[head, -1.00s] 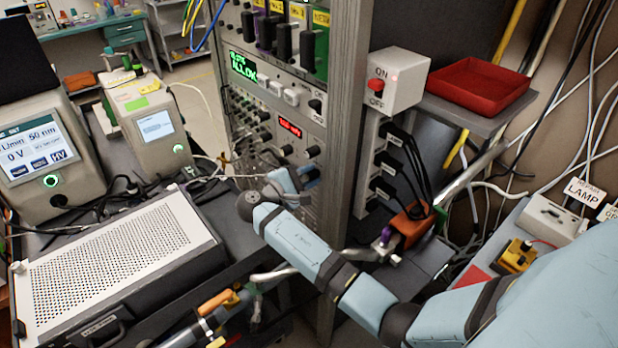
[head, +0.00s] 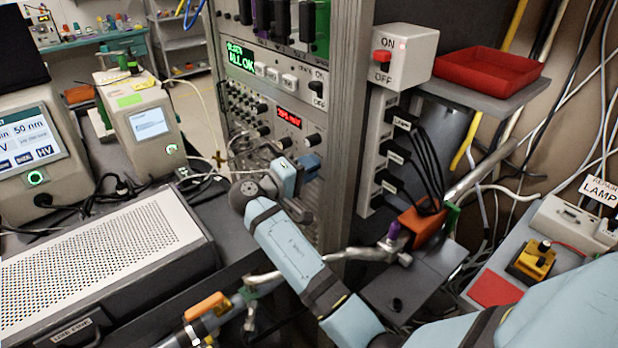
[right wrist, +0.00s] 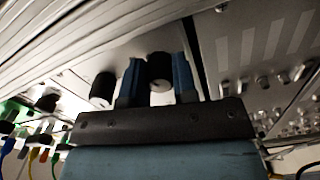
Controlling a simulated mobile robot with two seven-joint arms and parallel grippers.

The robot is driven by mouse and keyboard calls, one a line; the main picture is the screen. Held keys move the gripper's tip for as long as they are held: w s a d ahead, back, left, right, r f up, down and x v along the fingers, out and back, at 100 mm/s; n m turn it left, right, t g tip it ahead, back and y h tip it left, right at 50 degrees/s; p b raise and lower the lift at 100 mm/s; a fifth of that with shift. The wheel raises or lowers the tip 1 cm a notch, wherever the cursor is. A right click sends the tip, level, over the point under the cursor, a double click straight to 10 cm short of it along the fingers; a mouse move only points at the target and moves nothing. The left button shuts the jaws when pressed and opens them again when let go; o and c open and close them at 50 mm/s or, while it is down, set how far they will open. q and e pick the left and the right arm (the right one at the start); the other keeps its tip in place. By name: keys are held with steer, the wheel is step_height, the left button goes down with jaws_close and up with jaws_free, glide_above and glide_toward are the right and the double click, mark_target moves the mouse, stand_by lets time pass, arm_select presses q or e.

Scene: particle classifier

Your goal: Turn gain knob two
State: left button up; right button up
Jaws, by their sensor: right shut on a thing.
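A rack panel with a small red display (head: 289,117) carries black round knobs, including one at its right end (head: 314,140). My right gripper (head: 308,163), with blue fingers, reaches the front of this panel in the head view. In the right wrist view, the gripper (right wrist: 156,82) has one finger on each side of a black knob (right wrist: 160,70) and is shut on it. A second black knob (right wrist: 102,88) stands to its left, clear of the fingers. I cannot read a knob label. My left gripper is not in view.
A rack post (head: 350,120) stands close right of the gripper. A white ON/OFF switch box (head: 405,55) and a red tray (head: 487,72) are further right. A perforated grey box (head: 100,255) lies at left. Cables run near the gripper.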

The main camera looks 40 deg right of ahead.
arm_select(q)
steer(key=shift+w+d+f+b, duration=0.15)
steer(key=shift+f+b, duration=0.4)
steer(key=shift+b, duration=0.1)
arm_select(e)
steer(key=shift+f+m, duration=0.15)
steer(key=shift+m, duration=0.45)
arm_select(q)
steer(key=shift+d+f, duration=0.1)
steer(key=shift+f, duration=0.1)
arm_select(e)
steer(key=o, duration=0.7)
steer(key=shift+c, duration=0.2)
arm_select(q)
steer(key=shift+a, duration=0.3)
